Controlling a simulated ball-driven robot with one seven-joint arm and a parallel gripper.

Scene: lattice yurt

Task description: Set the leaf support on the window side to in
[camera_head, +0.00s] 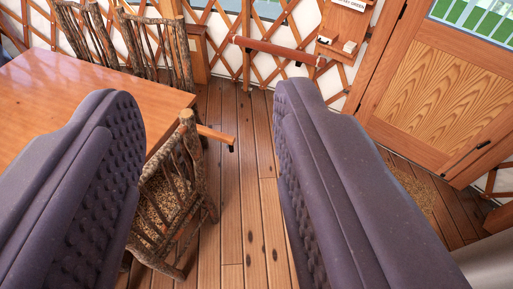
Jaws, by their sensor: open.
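The wooden table (60,95) fills the left of the view. A short wooden bar (216,135), which looks like a leaf support, sticks out past the table's right edge. It has a small dark piece (231,147) at its outer end. My gripper (200,93) is open, with one large purple-grey padded finger on each side of the view. The bar shows in the gap between the fingers, and nothing is held. The left finger hides part of the table edge. I cannot tell whether another support is behind it.
A twig chair (172,205) stands just below the bar, close to the left finger. More twig chairs (160,45) stand behind the table. A red-brown rail (275,50) is by the lattice wall. A wooden door (440,85) is at right. Plank floor (243,190) is clear in the middle.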

